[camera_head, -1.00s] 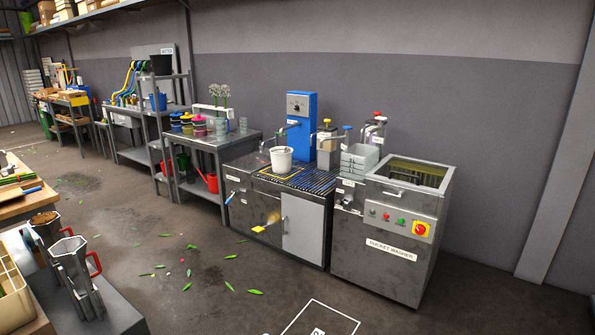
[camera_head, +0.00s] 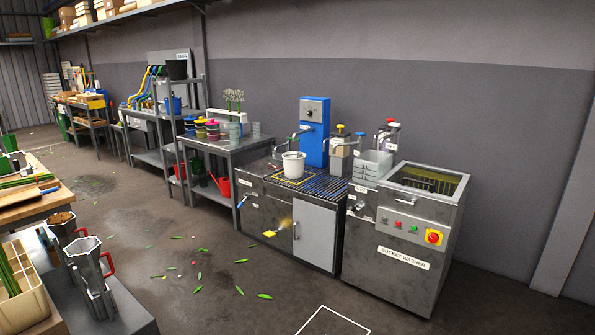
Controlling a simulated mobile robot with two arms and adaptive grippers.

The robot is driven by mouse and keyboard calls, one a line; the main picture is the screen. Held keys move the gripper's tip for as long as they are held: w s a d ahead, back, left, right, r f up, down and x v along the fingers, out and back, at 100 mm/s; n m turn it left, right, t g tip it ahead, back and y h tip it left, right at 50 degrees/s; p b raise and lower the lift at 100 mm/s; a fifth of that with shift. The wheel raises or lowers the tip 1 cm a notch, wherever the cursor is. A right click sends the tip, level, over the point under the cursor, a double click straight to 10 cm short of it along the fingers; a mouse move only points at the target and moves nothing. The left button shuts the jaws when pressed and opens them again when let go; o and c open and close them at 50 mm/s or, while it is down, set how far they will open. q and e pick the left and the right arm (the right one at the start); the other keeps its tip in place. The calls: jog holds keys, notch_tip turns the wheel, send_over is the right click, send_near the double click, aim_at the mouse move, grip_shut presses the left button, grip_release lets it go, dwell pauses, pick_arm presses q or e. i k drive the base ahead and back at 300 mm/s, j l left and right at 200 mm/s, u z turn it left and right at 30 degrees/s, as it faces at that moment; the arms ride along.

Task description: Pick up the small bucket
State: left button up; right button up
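A small white bucket (camera_head: 293,166) stands upright on the dark slatted top (camera_head: 325,188) of a metal counter, inside a yellow outlined square. A blue dispenser column (camera_head: 314,130) with a tap stands just behind it. I cannot tell whether the bucket holds anything. Neither of my grippers shows in the head view, and nothing touches the bucket.
A bucket washer (camera_head: 402,235) stands right of the counter, with stacked grey trays (camera_head: 373,165) between. A table with colored pots (camera_head: 212,130) is left. Jugs (camera_head: 88,260) stand on a bench at lower left.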

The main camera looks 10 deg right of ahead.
aim_at(294, 162)
jog(key=i+l+z, duration=0.45)
jog(key=l, duration=0.25)
jog(key=i+l+z, duration=0.5)
jog(key=i, duration=0.15)
jog(key=i+l+z, duration=0.2)
jog(key=i+z, duration=0.25)
jog(key=i, duration=0.2)
jog(key=i+u, duration=0.4)
jog(key=i+l+u, duration=0.2)
jog(key=i+u, duration=0.15)
jog(key=i, duration=0.2)
jog(key=i+j+u, duration=0.15)
jog(key=i+u, duration=0.8)
jog(key=u, duration=0.15)
jog(key=i+j+z, duration=0.1)
jog(key=i+j, duration=0.15)
jog(key=i, duration=0.2)
jog(key=i+j+z, duration=0.15)
jog(key=i+j, duration=0.15)
jog(key=i, duration=0.2)
